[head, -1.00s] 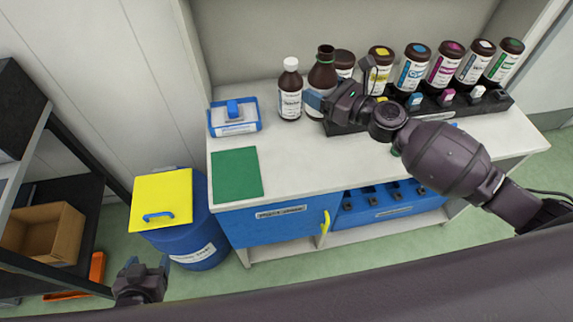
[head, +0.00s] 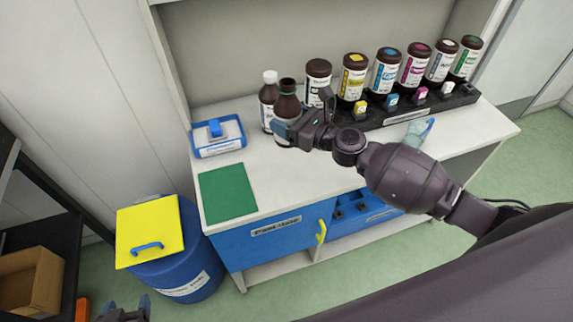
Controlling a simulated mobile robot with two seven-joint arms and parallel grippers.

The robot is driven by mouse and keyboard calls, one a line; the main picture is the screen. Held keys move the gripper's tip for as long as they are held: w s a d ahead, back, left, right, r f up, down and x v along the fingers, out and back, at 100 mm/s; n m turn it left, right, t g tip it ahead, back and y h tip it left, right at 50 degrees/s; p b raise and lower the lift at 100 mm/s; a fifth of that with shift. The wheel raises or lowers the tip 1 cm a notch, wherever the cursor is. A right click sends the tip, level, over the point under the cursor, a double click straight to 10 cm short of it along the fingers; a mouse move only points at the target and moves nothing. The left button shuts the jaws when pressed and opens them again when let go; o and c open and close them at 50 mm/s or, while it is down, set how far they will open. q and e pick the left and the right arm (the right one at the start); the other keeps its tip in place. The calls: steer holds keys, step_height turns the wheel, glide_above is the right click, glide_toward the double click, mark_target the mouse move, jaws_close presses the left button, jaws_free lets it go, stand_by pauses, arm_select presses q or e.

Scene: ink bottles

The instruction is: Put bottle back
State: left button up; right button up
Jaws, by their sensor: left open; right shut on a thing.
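A brown bottle (head: 288,104) with a dark cap and a thin green ring is held by my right gripper (head: 299,131), whose fingers are shut around its lower part. The bottle looks roughly upright over the white counter, in front of a white-capped brown bottle that it partly hides. I cannot tell whether it touches the counter. A black rack (head: 462,97) behind holds a row of brown bottles with coloured caps. The bottle at its left end (head: 318,73) has a dark cap. My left gripper (head: 125,308) is open and empty at the bottom left edge, partly cut off.
The white-capped bottle (head: 269,80) stands close to the held one. A blue-and-white box (head: 217,141) and a green mat (head: 228,192) lie on the counter's left side. A clear, blue-edged object (head: 419,132) stands right. A yellow-lidded blue bin (head: 182,275) is beside the cabinet.

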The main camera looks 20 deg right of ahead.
steer(key=shift+f+b, duration=2.85)
steer(key=shift+f, duration=4.55)
steer(key=shift+f, duration=0.2)
steer(key=o, duration=1)
steer(key=shift+r, duration=0.1)
